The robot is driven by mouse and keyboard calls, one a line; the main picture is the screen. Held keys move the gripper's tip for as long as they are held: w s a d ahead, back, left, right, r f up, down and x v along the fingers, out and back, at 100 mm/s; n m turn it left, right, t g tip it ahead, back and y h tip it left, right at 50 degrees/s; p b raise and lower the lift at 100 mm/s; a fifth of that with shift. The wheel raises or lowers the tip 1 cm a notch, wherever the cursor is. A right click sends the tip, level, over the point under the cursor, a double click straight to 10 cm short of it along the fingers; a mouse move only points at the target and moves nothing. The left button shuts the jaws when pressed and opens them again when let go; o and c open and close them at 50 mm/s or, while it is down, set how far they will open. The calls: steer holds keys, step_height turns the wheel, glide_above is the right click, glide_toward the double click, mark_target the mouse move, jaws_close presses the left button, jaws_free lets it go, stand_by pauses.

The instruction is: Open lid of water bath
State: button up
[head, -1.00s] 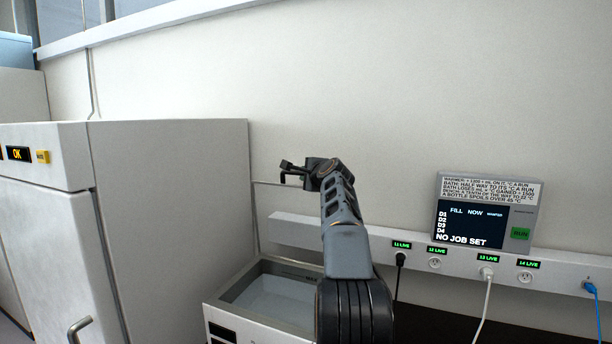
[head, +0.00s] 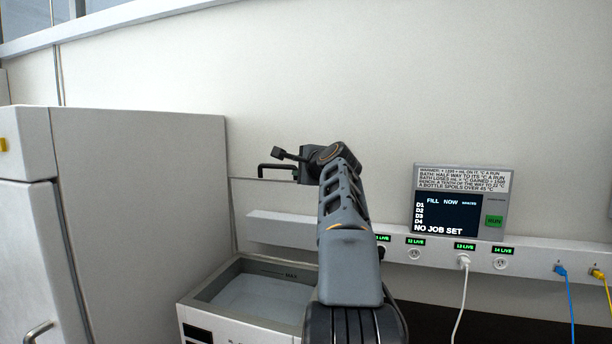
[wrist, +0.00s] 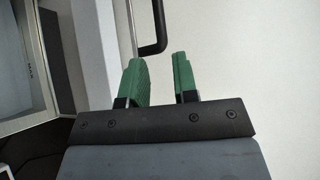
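The water bath (head: 205,315) is a white box with a grey rim at the lower middle of the head view. Its top is open and bluish water (head: 262,298) shows inside. Its pale lid (head: 262,215) appears to stand upright behind the basin, near the wall. A black bar handle (head: 270,168) is at the lid's top edge. It also shows in the wrist view (wrist: 158,30), just beyond the fingertips. My gripper (wrist: 161,75) has two green fingers apart with nothing between them. In the head view my gripper (head: 296,175) is just right of the handle, partly hidden by my wrist.
A white cabinet (head: 140,200) stands to the left. A control panel (head: 460,200) reading "NO JOB SET" is on the wall at right, above a white socket rail (head: 540,262) with plugged cables. The wall area above my arm is clear.

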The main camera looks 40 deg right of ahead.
steer(key=shift+b+v, duration=0.3)
steer(key=shift+v, duration=1.2)
steer(key=a+f+n+g+y, duration=0.55)
steer(key=a+f+n, duration=0.55)
steer(key=a+f, duration=0.95)
steer(key=s+a+f+n+g, duration=0.3)
steer(key=s+a+f+n, duration=0.3)
steer(key=s+f, duration=0.2)
steer(key=s+a+f+n+g+h, duration=0.1)
steer(key=s+a+f+n+g, duration=0.2)
steer(key=s+a+f+n, duration=0.3)
step_height(320, 180, down, 4)
steer(key=shift+s+a+f, duration=0.25)
steer(key=shift+s+a, duration=0.4)
steer(key=shift+s, duration=0.4)
steer(key=shift+d, duration=0.1)
